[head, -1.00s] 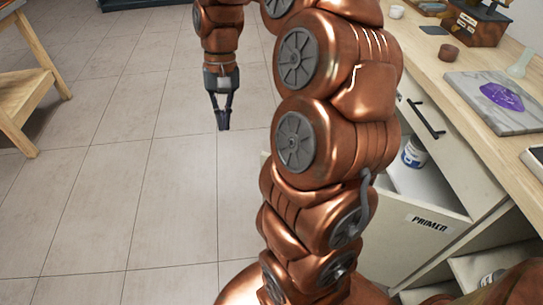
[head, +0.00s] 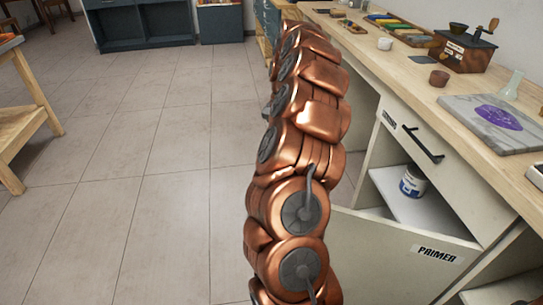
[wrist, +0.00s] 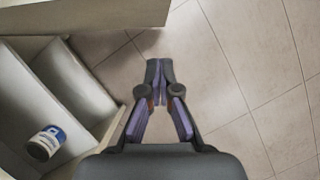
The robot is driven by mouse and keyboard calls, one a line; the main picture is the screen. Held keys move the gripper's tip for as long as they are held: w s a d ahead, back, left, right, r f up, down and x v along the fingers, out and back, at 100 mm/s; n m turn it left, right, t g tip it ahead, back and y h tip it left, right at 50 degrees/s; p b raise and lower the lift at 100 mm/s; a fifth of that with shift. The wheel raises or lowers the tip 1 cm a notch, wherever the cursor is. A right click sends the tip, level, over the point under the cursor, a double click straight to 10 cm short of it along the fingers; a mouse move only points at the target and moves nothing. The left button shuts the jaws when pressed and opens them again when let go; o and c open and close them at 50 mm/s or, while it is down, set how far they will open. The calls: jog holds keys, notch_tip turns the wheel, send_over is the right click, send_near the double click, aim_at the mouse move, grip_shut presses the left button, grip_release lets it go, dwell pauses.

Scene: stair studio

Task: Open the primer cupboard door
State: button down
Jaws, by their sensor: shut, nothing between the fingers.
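The primer cupboard door (head: 385,240), a pale panel with a "PRIMER" label, stands swung out from the cupboard front in the head view. Behind it a blue-and-white can (head: 413,181) stands on the open cupboard's shelf. In the wrist view the can (wrist: 46,142) is inside at the left, and a pale panel (wrist: 80,17), apparently the door's inner side, crosses the top. My gripper (wrist: 158,66) is shut and empty over the floor, outside the opening. Its tips show below that panel with floor between them. My arm hides the gripper and the door's free end in the head view.
A closed drawer with a black handle (head: 423,146) is above the opening. The wooden counter (head: 405,75) carries a grinder (head: 465,47) and a stone slab (head: 492,122). A wooden table (head: 22,128) is at far left. The tiled floor (head: 150,150) between is clear.

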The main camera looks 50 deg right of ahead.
jog(key=s+a+f+b, duration=0.1)
jog(key=s+a+f, duration=0.1)
jog(key=a+f, duration=0.5)
jog(key=shift+s+f, duration=0.3)
jog(key=shift+f, duration=0.25)
dwell(0.4)
